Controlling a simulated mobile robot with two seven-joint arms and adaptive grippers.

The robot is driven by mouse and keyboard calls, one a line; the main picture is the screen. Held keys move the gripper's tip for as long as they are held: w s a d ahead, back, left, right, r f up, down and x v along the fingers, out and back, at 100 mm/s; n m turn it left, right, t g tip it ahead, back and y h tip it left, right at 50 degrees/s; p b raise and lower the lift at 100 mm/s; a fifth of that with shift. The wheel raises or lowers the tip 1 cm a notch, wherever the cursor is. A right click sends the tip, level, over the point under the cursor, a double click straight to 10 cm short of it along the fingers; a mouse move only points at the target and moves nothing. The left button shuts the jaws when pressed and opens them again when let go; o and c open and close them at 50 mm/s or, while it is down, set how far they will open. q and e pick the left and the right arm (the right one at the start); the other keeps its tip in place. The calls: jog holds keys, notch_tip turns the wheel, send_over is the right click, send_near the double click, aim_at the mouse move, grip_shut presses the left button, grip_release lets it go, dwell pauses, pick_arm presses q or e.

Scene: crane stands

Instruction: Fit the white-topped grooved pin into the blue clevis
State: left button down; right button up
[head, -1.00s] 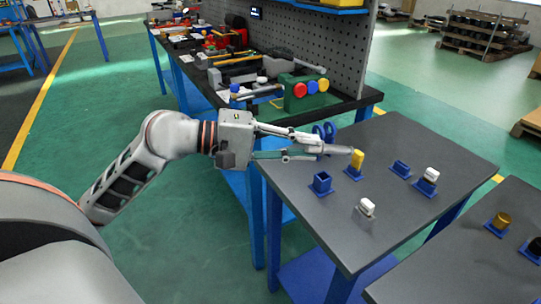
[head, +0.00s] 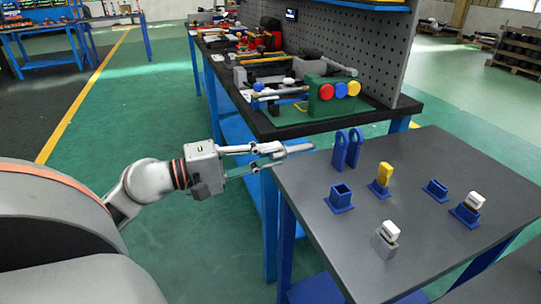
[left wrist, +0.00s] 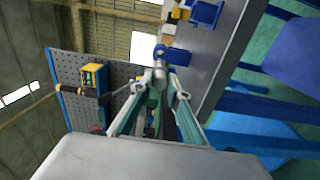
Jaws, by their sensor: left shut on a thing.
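My left gripper (head: 272,158) is shut on a grey cylindrical pin (head: 300,149), which points right, roughly level. In the left wrist view the pin (left wrist: 160,72) sticks out between the fingers (left wrist: 160,88). No white top shows on it; its rear part is hidden by the fingers. The blue clevis (head: 341,150), two upright lugs with holes, stands on the grey table near its far left edge. The pin tip is left of the clevis and apart from it in the head view. In the left wrist view the clevis (left wrist: 161,51) appears just beyond the tip. My right gripper is not in view.
The grey table (head: 440,160) also bears an empty blue socket (head: 341,196), a yellow block (head: 384,174), another blue socket (head: 435,190) and white-topped blocks (head: 390,229) (head: 474,201). A black workbench (head: 300,128) with a pegboard stands behind my gripper.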

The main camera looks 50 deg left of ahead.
aim_at(292, 150)
pick_arm(q)
jog(key=shift+w, duration=0.1)
jog(key=shift+p+x, duration=0.45)
jog(key=shift+x, duration=1.7)
jog(key=shift+w+d, duration=0.25)
jog(key=shift+w, duration=0.15)
jog(key=shift+w+d, duration=0.1)
jog(key=shift+w, duration=0.1)
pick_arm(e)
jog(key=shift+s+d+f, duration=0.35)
pick_arm(q)
jog(key=shift+w, duration=0.25)
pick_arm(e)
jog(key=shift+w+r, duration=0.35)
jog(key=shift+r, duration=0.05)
pick_arm(q)
jog(key=shift+w+d, duration=0.35)
jog(key=shift+w, duration=0.25)
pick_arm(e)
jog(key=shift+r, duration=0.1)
pick_arm(q)
jog(key=shift+p+x, duration=0.45)
jog(key=shift+x, duration=0.4)
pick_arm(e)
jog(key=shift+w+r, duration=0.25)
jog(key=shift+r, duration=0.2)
